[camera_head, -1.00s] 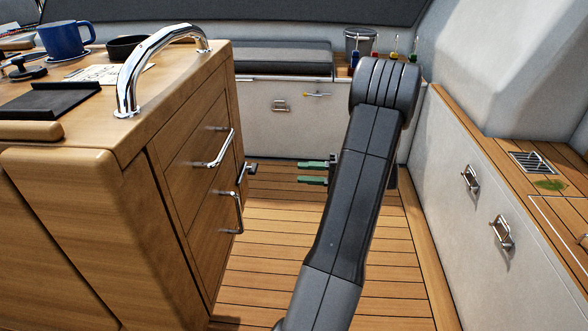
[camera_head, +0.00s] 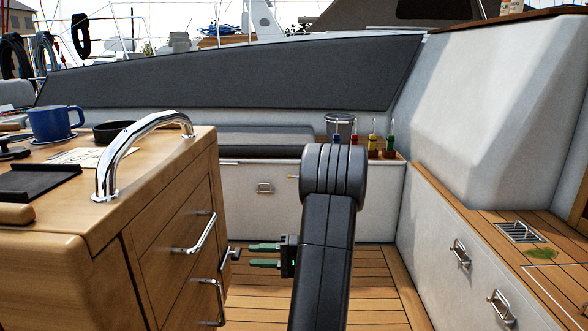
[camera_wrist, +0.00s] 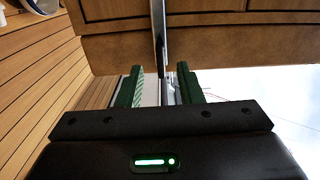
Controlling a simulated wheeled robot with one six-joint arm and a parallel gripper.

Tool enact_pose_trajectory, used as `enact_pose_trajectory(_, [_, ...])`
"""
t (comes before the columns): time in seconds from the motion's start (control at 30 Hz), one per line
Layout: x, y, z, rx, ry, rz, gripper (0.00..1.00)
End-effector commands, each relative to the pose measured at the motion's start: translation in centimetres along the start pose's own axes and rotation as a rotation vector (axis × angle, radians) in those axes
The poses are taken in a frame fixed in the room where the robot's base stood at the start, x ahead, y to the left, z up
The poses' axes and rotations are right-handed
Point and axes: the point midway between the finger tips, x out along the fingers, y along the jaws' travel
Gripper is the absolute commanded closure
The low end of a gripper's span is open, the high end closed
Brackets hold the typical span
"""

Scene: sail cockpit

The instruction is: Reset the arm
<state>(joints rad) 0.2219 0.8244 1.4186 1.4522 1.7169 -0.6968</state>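My gripper (camera_head: 264,255) is in the middle of the head view, low over the cockpit floor. Its two green fingers point left toward the wooden cabinet and stand apart, with a gap between them. In the wrist view the gripper (camera_wrist: 160,87) is open, with a thin metallic bar (camera_wrist: 159,45) showing in line with the gap. The fingers do not seem to touch the bar; its distance is hard to tell. My dark arm rises in front of the gripper's right side.
The wooden cabinet (camera_head: 150,215) stands at left with metal drawer handles (camera_head: 197,234) and a curved rail (camera_head: 128,150). A blue mug (camera_head: 54,122) stands on top. A white side bench (camera_head: 440,235) bounds the right. Open wooden floor (camera_head: 375,285) lies between.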

Motion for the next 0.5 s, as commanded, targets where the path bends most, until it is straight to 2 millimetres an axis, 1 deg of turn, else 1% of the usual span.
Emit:
enact_pose_trajectory(0.03, [1.0,0.2,0.1,-0.001,-0.004,-0.001,0.67])
enact_pose_trajectory(0.2, [3.4,0.1,0.1,0.000,-0.002,-0.001,0.67])
enact_pose_trajectory(0.33, [4.4,0.1,0.0,0.000,-0.001,0.000,0.67])
enact_pose_trajectory(0.5, [4.7,-0.1,0.0,0.004,0.000,-0.001,0.67])
